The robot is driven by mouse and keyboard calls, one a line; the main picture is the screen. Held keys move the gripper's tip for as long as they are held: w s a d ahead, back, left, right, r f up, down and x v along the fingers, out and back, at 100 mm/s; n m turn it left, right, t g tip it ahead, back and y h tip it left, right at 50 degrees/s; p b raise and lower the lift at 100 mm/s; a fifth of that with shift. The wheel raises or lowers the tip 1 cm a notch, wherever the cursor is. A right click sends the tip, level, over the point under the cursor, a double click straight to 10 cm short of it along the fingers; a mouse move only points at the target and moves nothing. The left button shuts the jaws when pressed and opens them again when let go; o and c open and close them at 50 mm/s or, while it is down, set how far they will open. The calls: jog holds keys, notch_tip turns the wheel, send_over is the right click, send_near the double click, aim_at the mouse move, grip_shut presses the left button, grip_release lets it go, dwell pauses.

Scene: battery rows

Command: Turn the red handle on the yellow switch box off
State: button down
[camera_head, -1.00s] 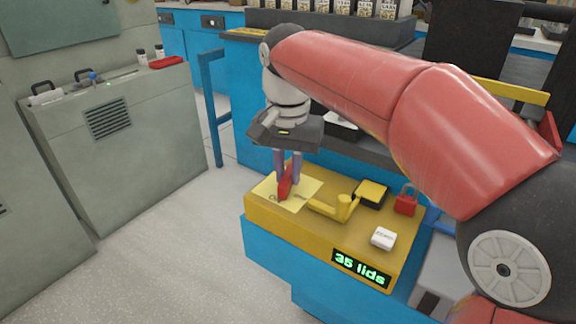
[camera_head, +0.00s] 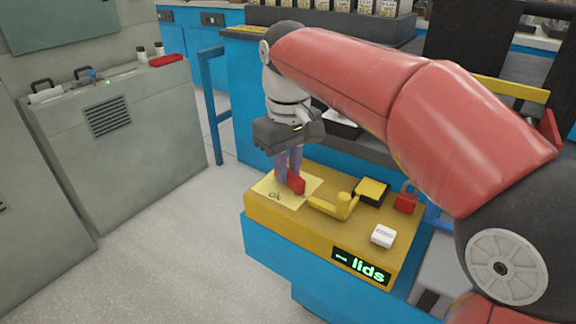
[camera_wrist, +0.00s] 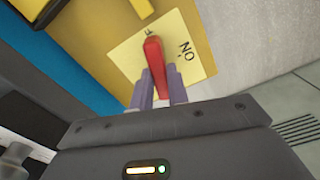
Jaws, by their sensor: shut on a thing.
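The yellow switch box (camera_head: 260,212) stands on a blue base. A pale yellow label plate (camera_head: 267,190) with lettering lies on its top at the left; "ON" reads in the wrist view. The red handle (camera_head: 297,183) sits on this plate. In the wrist view the handle (camera_wrist: 154,58) points away from the "ON" lettering, toward other lettering that it partly covers. My gripper (camera_head: 289,176) comes down from above. Its two purple-grey fingers (camera_wrist: 158,88) are shut on the red handle, one on each side.
Beside the handle are a yellow lever (camera_head: 343,205), a yellow-topped black block (camera_head: 371,190), a red padlock (camera_head: 406,199) and a small white block (camera_head: 383,236). A front display (camera_head: 361,267) reads "– lids". A grey cabinet (camera_head: 130,150) stands left, across open floor.

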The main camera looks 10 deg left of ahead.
jog(key=shift+n, duration=1.9)
jog(key=c, duration=1.4)
grip_release()
jog(key=shift+o, duration=0.2)
jog(key=shift+r, duration=0.1)
notch_tip(320, 180, up, 8)
jog(key=shift+f, duration=0.2)
